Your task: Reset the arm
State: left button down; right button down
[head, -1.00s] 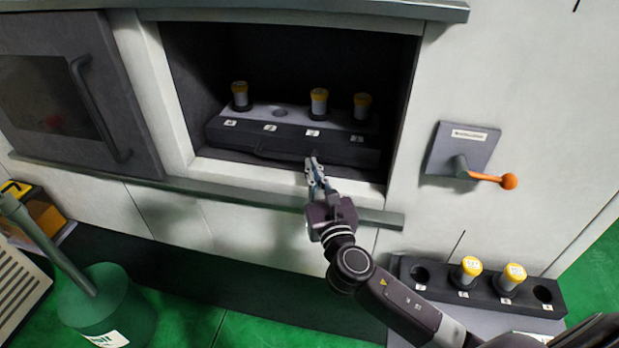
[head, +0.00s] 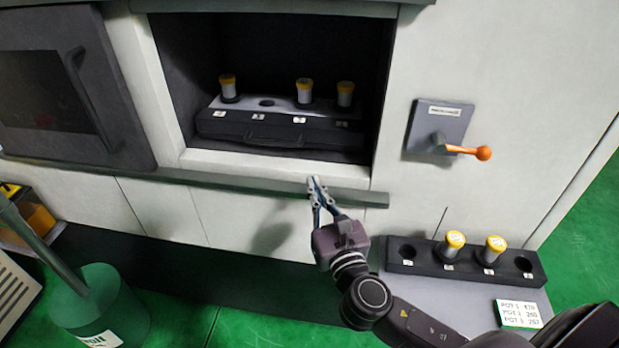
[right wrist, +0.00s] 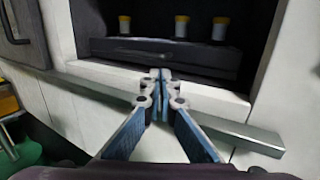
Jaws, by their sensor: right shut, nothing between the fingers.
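My right gripper (head: 314,186) is shut and empty in the head view, in front of the machine's ledge (head: 240,183) and below the open chamber. In the right wrist view its fingertips (right wrist: 160,76) meet at the middle, in front of the chamber. Inside the chamber a dark rack (head: 270,132) holds three yellow-capped cylinders: one at the left (head: 228,88), one right of the middle (head: 304,91) and one at the right (head: 345,94). The rack's second position is an empty hole (head: 267,102). My left gripper is not in view.
A lever with an orange knob (head: 484,153) is on the wall at right. A second rack (head: 409,265) with two yellow-capped cylinders stands at lower right beside a label card (head: 519,314). A dark door (head: 50,95) stands at left, above a green bin (head: 98,312).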

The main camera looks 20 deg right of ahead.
jog(key=s+d+f+m+g+h, duration=0.2)
jog(key=s+d+f+m+g, duration=0.2)
jog(key=s+f+m+g, duration=0.9)
jog(key=s+a+f+m+g+y, duration=0.1)
jog(key=s+a+f+m+y, duration=0.1)
jog(key=s+a+f+m, duration=0.45)
jog(key=s+a+f+m+g+y, duration=0.1)
jog(key=s+f+m+y, duration=0.15)
jog(key=s+m, duration=0.75)
notch_tip(320, 180, down, 29)
jog(key=m+g, duration=0.1)
jog(key=m, duration=0.2)
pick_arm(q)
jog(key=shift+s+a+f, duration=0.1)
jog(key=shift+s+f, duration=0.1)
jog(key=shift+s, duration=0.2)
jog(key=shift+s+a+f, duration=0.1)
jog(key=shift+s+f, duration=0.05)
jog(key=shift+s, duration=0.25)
pick_arm(e)
jog(key=s+d+f+g, duration=0.1)
jog(key=s+d+f, duration=0.2)
jog(key=s+f, duration=1.1)
jog(key=shift+s+d+f+g, duration=0.2)
jog(key=shift+s+g, duration=0.1)
jog(key=shift+s, duration=0.7)
